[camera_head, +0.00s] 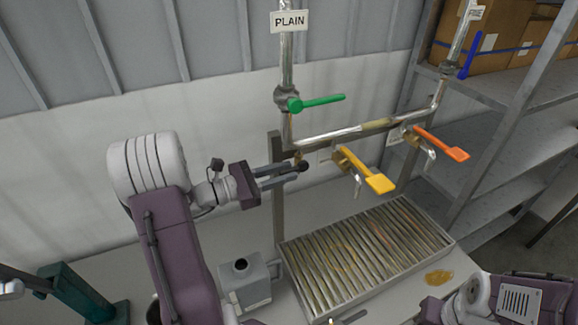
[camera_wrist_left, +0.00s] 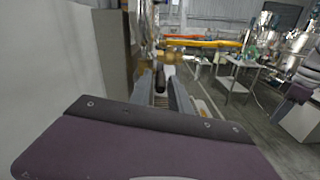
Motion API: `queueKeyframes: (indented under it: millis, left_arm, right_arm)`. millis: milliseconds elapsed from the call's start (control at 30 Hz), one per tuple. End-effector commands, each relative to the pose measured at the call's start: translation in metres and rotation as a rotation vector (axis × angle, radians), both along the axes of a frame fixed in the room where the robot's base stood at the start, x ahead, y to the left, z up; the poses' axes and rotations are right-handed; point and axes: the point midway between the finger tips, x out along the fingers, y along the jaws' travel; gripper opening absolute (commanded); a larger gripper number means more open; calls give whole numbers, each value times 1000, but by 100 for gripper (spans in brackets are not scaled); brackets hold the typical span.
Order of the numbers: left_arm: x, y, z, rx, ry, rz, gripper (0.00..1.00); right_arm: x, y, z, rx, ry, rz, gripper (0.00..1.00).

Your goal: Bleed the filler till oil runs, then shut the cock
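My left gripper (camera_head: 285,175) reaches right toward the pipe stand. Its two fingers are apart, with a small dark knob (camera_head: 303,166) at their tips, below a small brass fitting (camera_head: 298,155). In the left wrist view the dark knob (camera_wrist_left: 160,80) sits between the fingers; I cannot tell whether they touch it. The yellow lever (camera_head: 380,184) and orange lever (camera_head: 446,145) are on cocks hanging from the horizontal pipe (camera_head: 335,136). A green lever (camera_head: 322,102) is on the pipe under the PLAIN sign (camera_head: 289,21). My right gripper is not clearly visible.
A slatted drip tray (camera_head: 284,250) lies below the cocks, with yellowish stains on its slats. A yellow-brown puddle (camera_head: 438,278) is on the surface to its right. Shelving (camera_head: 492,90) with boxes is at right.

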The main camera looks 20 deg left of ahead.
Motion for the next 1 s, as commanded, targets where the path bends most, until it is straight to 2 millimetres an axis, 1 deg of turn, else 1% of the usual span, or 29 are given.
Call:
queueKeyframes:
  millis: [33, 133, 367, 400, 467, 500, 633, 733, 800, 933, 967, 1000]
  left_arm:
    - [4, -5, 2, -1, 1, -4, 23]
    - [9, -9, 0, 0, 2, -3, 23]
    - [11, -9, -1, 1, 1, 0, 23]
    - [11, -9, -1, 1, 1, -1, 18]
    - [11, -9, -1, 1, 0, 0, 1]
    - [10, -9, -1, 2, 0, -1, 0]
    - [10, -9, 0, 4, 3, -1, 0]
    - [10, -9, 5, 27, 26, -1, 0]
    - [10, -9, 1, 29, 30, -1, 0]
    - [10, -9, 1, 28, 29, 0, 0]
    - [10, -9, 1, 28, 29, 0, 17]
    - [10, -9, 1, 28, 29, 0, 23]
  right_arm:
    - [0, 0, 4, 0, 0, 1, 36]
    - [0, 0, 5, 0, 0, 1, 36]
    - [0, 0, 5, 0, 0, 1, 36]
    - [0, 0, 5, 0, 0, 1, 36]
    - [0, 0, 5, 0, 0, 1, 36]
    - [0, 0, 5, 0, 0, 1, 36]
    - [0, 0, 6, 0, 0, 1, 36]
    - [0, 0, 14, 0, 0, 1, 36]
    - [0, 0, 12, 0, 0, 1, 36]
    - [0, 0, 11, 0, 0, 1, 36]
    - [0, 0, 11, 0, 0, 1, 36]
    - [0, 0, 11, 0, 0, 1, 36]
